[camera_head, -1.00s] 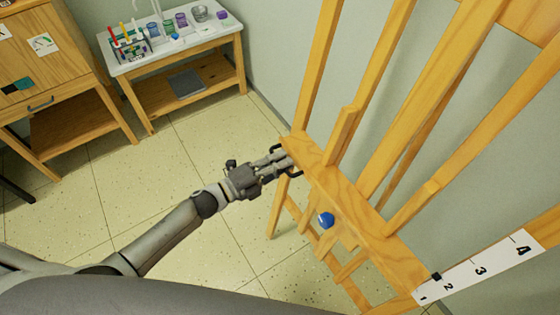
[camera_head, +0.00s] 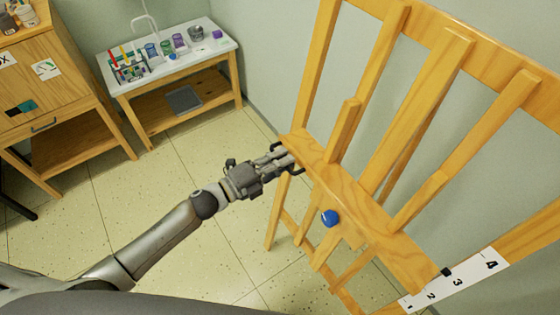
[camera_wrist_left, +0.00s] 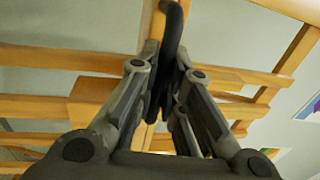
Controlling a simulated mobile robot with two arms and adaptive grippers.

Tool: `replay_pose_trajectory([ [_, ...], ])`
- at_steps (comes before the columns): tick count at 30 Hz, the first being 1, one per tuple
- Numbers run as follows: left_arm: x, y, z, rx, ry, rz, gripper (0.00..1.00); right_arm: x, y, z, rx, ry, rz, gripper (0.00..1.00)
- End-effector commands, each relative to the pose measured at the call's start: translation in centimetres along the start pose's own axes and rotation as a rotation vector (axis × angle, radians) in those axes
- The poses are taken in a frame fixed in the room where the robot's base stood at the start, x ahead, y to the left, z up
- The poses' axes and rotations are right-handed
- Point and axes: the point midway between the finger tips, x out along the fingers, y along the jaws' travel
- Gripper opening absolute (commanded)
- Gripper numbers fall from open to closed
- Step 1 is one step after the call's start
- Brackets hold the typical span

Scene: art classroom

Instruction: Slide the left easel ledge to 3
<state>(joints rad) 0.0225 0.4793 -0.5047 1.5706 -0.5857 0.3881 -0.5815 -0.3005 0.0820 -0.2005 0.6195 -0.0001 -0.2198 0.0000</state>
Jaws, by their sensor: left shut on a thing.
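The wooden easel's ledge (camera_head: 345,185) slants across the right half of the head view. A dark handle (camera_head: 279,148) is at its left end. My left gripper (camera_head: 286,160) is shut on this handle; the wrist view shows its fingers closed around the dark curved bar (camera_wrist_left: 170,35). A black pointer (camera_head: 445,271) at the ledge's right end is beside the white number scale (camera_head: 475,275), between 2 and 3, seemingly nearer 3. A blue knob (camera_head: 330,218) is on the ledge's front. My right gripper is not in view.
A white-topped sink table (camera_head: 215,55) with jars and brushes stands at the back left. A wooden cabinet (camera_head: 50,85) is beside it. The tiled floor (camera_head: 165,205) around my left arm is clear. The wall is close behind the easel.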

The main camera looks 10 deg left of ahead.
Motion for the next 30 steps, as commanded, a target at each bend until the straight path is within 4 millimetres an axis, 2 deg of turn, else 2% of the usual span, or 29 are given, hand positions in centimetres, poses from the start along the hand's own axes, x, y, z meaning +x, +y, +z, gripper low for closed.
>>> replay_pose_trajectory([
  [3,0.0,0.1,0.1,-0.001,-0.001,0.0,0.0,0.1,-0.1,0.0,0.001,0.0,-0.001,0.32],
  [4,0.0,0.1,0.1,-0.001,-0.001,0.001,0.12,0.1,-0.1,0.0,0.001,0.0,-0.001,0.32],
  [9,-0.1,0.2,0.0,0.0,-0.001,0.003,0.32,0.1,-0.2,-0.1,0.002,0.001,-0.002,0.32],
  [20,-0.5,0.4,0.0,-0.001,-0.001,0.006,0.32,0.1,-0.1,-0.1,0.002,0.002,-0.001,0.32],
  [23,-1.7,0.5,0.0,-0.002,-0.002,0.007,0.32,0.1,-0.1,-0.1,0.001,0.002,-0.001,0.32],
  [30,-6.5,0.4,-0.1,-0.002,-0.001,0.008,0.32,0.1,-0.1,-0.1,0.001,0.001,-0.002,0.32],
])
